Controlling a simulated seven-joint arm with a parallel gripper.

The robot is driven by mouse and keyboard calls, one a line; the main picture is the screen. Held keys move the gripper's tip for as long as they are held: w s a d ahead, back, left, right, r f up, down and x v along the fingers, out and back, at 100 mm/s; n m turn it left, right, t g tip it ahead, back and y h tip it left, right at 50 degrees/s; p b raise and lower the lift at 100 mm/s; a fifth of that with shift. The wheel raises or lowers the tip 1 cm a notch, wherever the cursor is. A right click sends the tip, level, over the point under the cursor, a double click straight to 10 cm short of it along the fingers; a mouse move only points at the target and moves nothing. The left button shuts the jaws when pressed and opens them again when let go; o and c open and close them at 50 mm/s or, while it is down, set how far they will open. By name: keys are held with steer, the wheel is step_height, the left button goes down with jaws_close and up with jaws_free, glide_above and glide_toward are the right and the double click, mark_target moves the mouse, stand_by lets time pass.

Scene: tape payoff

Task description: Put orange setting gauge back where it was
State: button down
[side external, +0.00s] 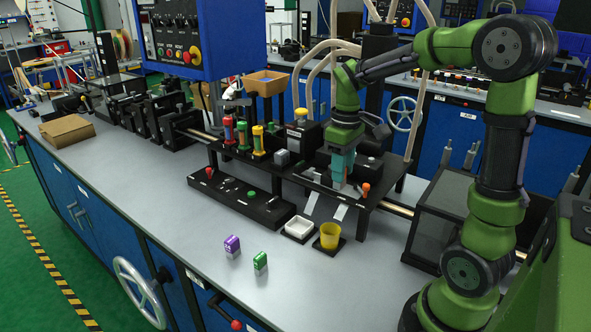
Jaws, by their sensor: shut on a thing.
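My gripper (339,184), with teal fingers, points down over the right part of the black raised stand (385,205).
Red, green and yellow posts (243,134) stand left of my gripper.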

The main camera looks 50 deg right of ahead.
steer(key=a+f+n, duration=0.4)
steer(key=a+n, duration=0.5)
steer(key=a, duration=0.1)
steer(key=a+f+n, duration=0.5)
steer(key=a+n, duration=0.4)
steer(key=a, duration=0.2)
steer(key=f, duration=0.6)
steer(key=shift+w+f, duration=0.25)
steer(key=shift+f, duration=0.15)
steer(key=shift+f, duration=0.1)
steer(key=c, duration=0.8)
jaws_free()
